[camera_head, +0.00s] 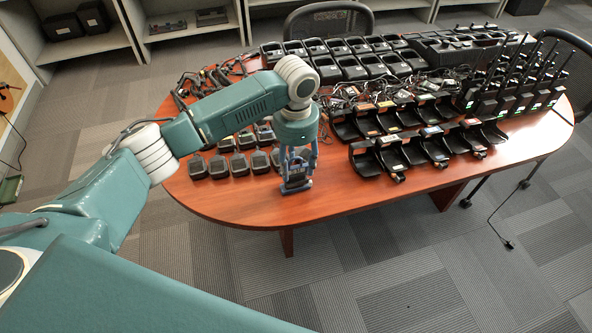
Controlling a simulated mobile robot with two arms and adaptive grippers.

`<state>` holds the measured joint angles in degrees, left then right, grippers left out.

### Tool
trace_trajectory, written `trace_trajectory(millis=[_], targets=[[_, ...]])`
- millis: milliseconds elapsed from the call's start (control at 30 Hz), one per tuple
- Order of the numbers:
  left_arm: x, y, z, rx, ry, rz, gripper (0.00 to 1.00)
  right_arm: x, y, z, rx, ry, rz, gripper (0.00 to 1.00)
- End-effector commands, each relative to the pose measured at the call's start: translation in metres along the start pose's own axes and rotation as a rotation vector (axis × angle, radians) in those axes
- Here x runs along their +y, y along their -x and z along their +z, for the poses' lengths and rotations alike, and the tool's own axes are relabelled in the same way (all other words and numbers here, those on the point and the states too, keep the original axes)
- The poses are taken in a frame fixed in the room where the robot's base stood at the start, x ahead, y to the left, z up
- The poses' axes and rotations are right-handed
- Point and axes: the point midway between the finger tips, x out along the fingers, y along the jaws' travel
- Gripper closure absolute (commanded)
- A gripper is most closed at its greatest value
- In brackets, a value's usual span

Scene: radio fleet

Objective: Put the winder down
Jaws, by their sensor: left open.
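My left gripper (298,168) points down over the table's front part, left of the black cradles. It is open. A small dark blue-grey thing (296,184) is between and just below its fingers, at the tabletop. It may be the winder, but the fingers hide much of it and I cannot be sure. It seems to rest on the wood. My right gripper is not in view.
The wooden table (245,207) has bare wood along its front edge. Batteries (218,167) stand left of the gripper. Black cradles (398,151) lie to its right. Radios with tall antennas (513,93) stand at the right end. Chargers (350,67) and cables fill the back.

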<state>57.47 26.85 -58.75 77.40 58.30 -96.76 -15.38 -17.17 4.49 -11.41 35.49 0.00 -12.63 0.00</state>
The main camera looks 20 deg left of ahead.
Motion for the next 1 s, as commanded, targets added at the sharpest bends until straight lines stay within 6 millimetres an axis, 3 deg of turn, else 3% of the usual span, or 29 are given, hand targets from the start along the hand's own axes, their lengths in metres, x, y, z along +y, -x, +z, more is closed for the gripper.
trace_trajectory(millis=[200, 433, 633, 1000], targets=[[-0.001, 0.049, -0.001, 0.003, 0.0, -0.002, 0.51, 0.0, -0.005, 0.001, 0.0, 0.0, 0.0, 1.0], [0.0, 0.083, -0.001, 0.002, -0.001, -0.001, 0.51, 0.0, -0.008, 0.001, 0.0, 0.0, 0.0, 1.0], [0.0, 0.092, -0.001, 0.0, -0.001, 0.001, 0.51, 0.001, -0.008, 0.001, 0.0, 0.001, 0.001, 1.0], [0.002, 0.09, -0.001, 0.001, -0.003, 0.002, 0.51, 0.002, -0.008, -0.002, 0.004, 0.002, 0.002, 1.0]])
